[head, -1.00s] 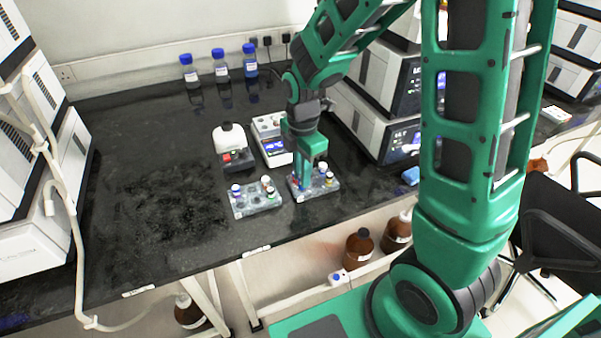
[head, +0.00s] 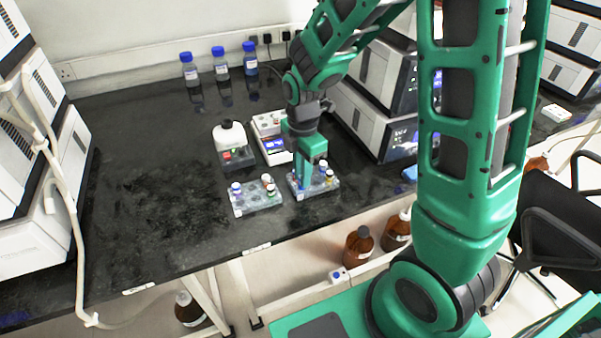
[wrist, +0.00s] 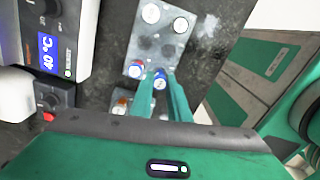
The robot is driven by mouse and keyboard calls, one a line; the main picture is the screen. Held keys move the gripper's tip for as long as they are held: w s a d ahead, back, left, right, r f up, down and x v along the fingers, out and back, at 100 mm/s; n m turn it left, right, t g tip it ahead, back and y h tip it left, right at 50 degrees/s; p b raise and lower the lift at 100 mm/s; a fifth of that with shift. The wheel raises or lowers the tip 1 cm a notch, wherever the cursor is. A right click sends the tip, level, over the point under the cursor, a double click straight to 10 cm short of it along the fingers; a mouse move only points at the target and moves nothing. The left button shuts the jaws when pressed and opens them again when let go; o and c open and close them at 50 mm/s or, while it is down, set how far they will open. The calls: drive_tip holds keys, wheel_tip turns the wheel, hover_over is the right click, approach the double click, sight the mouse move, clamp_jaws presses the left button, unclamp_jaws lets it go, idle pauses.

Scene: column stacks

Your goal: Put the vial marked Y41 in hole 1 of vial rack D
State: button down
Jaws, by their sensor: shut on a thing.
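My gripper (head: 303,184) points down at the left end of the right-hand clear rack (head: 331,187). In the wrist view its fingers (wrist: 162,92) are shut on a blue-capped vial (wrist: 160,80). This vial is at the rack's left end; whether it is seated or lifted cannot be told. Another blue-capped vial (wrist: 135,68) stands beside it. Two white-topped vials (wrist: 150,13) are at the rack's far end, with dark empty-looking holes (wrist: 148,42) between. The left-hand rack (head: 257,203) holds several capped vials. Vial marks and rack letters are too small to read.
A white device with a blue display (head: 273,147) and a white bottle on a small dark device (head: 229,140) stand behind the racks. Stacked white instruments (head: 372,130) are at the right. Three blue-capped bottles (head: 220,66) stand at the back.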

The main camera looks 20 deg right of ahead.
drive_tip(key=shift+f, duration=0.6)
idle(0.3)
drive_tip(key=c, duration=1.3)
unclamp_jaws()
drive_tip(key=shift+c, duration=0.2)
drive_tip(key=shift+w+r, duration=0.15)
drive_tip(key=shift+r, duration=0.05)
drive_tip(key=shift+r, duration=2.85)
